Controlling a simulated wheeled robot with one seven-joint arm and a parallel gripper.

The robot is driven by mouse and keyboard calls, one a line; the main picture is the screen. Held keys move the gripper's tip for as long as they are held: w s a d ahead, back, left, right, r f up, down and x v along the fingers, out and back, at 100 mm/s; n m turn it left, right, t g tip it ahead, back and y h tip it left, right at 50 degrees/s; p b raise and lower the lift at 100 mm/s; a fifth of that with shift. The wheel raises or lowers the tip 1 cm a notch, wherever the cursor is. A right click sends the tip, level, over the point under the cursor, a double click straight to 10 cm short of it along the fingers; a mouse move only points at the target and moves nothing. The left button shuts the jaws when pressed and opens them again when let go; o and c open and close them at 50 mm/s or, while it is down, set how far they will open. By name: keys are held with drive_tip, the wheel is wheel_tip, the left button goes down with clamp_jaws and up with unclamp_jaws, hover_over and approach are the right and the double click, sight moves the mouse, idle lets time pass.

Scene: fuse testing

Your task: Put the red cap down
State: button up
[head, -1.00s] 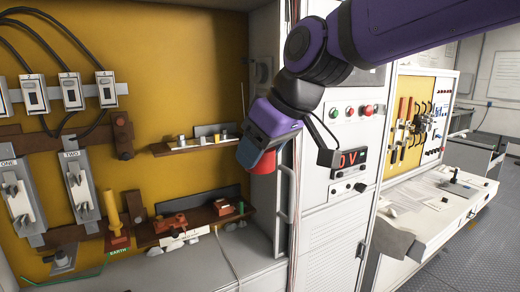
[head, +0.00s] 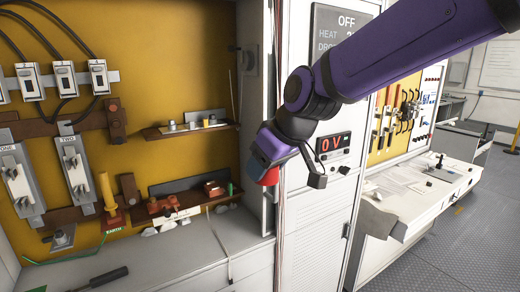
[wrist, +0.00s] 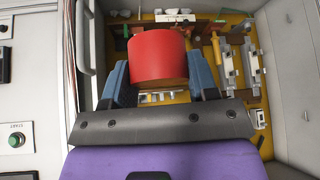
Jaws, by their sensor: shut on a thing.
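The red cap (wrist: 158,57) is a short, wide red cylinder. In the wrist view it sits between the two blue fingers of my gripper (wrist: 160,85), which are shut on it. In the head view my gripper (head: 266,165) is in the air in front of the right edge of the yellow-backed cabinet. Only a small part of the red cap shows there, below the fingers. The cap touches no shelf or counter that I can see.
The grey counter (head: 180,252) runs below the yellow panel, with a dark-handled tool (head: 98,279) at its front. The upper shelf (head: 190,129) and lower shelf (head: 195,205) hold small parts. A white cabinet (head: 315,225) with a 0 V display stands right of my gripper.

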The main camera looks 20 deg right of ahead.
drive_tip(key=w+d+f+m+h, duration=0.1)
drive_tip(key=w+d+f, duration=0.4)
drive_tip(key=f, duration=0.5)
drive_tip(key=w+d+f+m+h, duration=0.1)
drive_tip(key=w+d+f+m, duration=0.2)
drive_tip(key=w+f, duration=0.5)
drive_tip(key=w+d+f+m+t+h, duration=0.1)
drive_tip(key=w+d+f, duration=0.5)
drive_tip(key=f, duration=0.7)
drive_tip(key=shift+w+d+f+m, duration=0.2)
drive_tip(key=shift+w+d+m, duration=0.1)
drive_tip(key=shift+w+m, duration=0.25)
